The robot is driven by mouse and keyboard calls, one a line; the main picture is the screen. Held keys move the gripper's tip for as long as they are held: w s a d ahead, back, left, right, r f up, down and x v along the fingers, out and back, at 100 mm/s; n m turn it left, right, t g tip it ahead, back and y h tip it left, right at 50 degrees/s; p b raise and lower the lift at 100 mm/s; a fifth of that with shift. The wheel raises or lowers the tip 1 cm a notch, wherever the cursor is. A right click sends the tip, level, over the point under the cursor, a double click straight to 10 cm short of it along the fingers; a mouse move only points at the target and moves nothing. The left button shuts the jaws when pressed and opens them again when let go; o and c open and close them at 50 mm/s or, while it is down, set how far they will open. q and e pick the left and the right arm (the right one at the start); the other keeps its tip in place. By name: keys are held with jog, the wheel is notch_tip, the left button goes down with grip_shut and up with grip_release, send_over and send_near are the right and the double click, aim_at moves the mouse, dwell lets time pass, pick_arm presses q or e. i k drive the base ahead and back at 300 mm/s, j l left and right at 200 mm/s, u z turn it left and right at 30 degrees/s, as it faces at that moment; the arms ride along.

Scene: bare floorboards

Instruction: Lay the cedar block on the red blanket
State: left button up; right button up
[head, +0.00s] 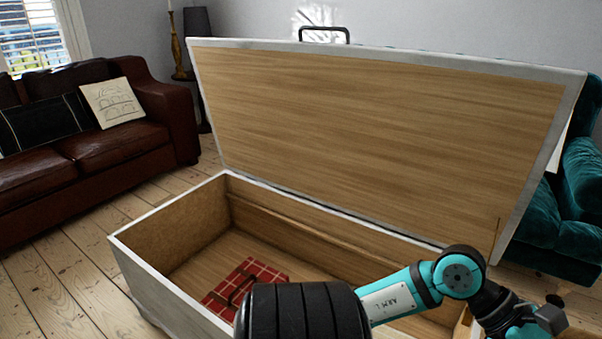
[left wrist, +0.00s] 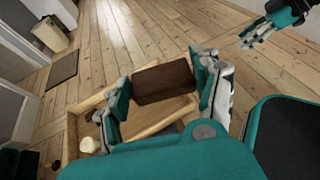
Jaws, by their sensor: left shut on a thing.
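My left gripper (left wrist: 163,95) is shut on the brown cedar block (left wrist: 165,82), held between its two fingers in the left wrist view. In the head view my left arm reaches to the lower right, where its gripper end (head: 530,322) is partly cut off and the block cannot be made out. The red blanket (head: 262,272), with a pale grid pattern, lies on the floor of the open chest (head: 150,262), left of my arm. A dark strap-like shape crosses it, and my arm hides its near part. My right gripper (left wrist: 268,28) shows small at the top right of the left wrist view; its opening is unclear.
The chest's raised lid (head: 380,130) stands behind the blanket. In the left wrist view, a shallow wooden tray (left wrist: 150,127) is below the block, with a pale round thing (left wrist: 89,145) in it. A brown sofa (head: 90,145) and teal armchair (head: 560,215) flank the chest.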

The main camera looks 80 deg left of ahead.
aim_at(231, 311)
jog(key=k+j, duration=1.1)
jog(key=j, duration=0.25)
jog(key=k+j, duration=0.55)
jog(key=j+u, duration=0.05)
